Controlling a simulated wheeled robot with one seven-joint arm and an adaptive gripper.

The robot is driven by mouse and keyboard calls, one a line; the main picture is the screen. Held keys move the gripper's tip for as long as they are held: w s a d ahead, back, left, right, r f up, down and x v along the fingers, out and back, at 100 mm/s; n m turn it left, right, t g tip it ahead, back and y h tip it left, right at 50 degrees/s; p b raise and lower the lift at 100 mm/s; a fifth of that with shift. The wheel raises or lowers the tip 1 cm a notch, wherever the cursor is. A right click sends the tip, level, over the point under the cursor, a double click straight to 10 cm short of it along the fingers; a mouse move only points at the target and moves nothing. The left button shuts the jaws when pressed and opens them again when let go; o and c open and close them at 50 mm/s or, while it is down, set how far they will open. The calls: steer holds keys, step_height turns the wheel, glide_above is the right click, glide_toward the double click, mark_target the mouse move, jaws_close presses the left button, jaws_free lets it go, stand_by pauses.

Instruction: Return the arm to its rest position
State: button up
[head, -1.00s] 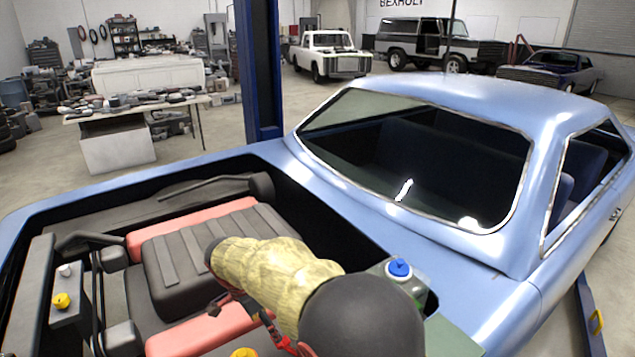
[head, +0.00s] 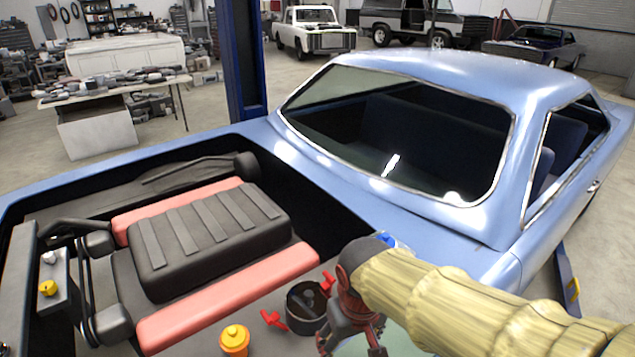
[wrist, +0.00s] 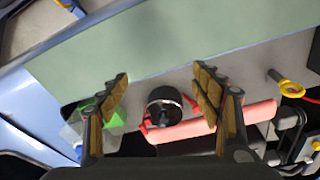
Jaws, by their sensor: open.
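My arm, in a pale yellow sleeve (head: 450,295), reaches in from the lower right of the head view over the corner of the engine bay. My gripper (head: 350,346) points down beside a round black part with a red wing-like piece. In the wrist view my gripper (wrist: 162,92) is open, its two tan-padded fingers wide apart with nothing held. The round black part (wrist: 164,112) shows between and beyond the fingers, apart from them.
The blue car (head: 430,80) surrounds the open engine bay. A black ribbed engine cover (head: 210,235) lies between red bars. A yellow-orange cap (head: 235,338) is at the front. A blue cap (head: 388,240) is partly hidden behind my arm. A blue post (head: 238,60) stands behind.

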steer(key=s+d+r+m+t, duration=0.2)
steer(key=s+d+r, duration=0.1)
steer(key=d, duration=0.3)
steer(key=s+d+r+m+t, duration=0.1)
steer(key=s+d+r+t, duration=0.1)
steer(key=s+d+r, duration=0.2)
steer(key=s+d, duration=0.1)
steer(key=d, duration=0.1)
steer(key=shift+s+d+r+m, duration=0.15)
steer(key=shift+d+r+m, duration=0.05)
steer(key=shift+d+m, duration=0.2)
